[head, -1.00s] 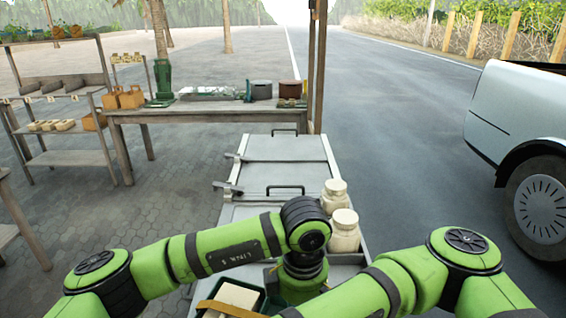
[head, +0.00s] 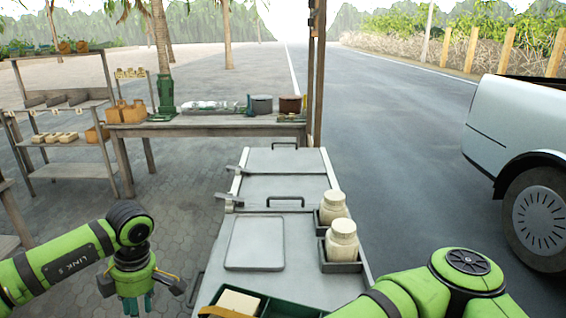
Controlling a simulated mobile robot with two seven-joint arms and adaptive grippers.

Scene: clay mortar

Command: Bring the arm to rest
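My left arm (head: 70,260) comes in from the left, bent at the wrist, out past the left edge of the grey cart. My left gripper (head: 138,305) points down there; only its upper part shows, its fingertips are cut off by the bottom edge, and I cannot tell if it is open. My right arm (head: 440,285) reaches in at the lower right and runs out of the bottom of the view. My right gripper is not in view.
The grey cart (head: 285,225) carries a flat square tray (head: 256,243), two cream jars (head: 341,240) in dark holders, and a dark green box (head: 290,308) with a pale block (head: 238,303). A wooden table (head: 215,125) stands behind, shelves (head: 65,150) left, a pickup (head: 520,150) right.

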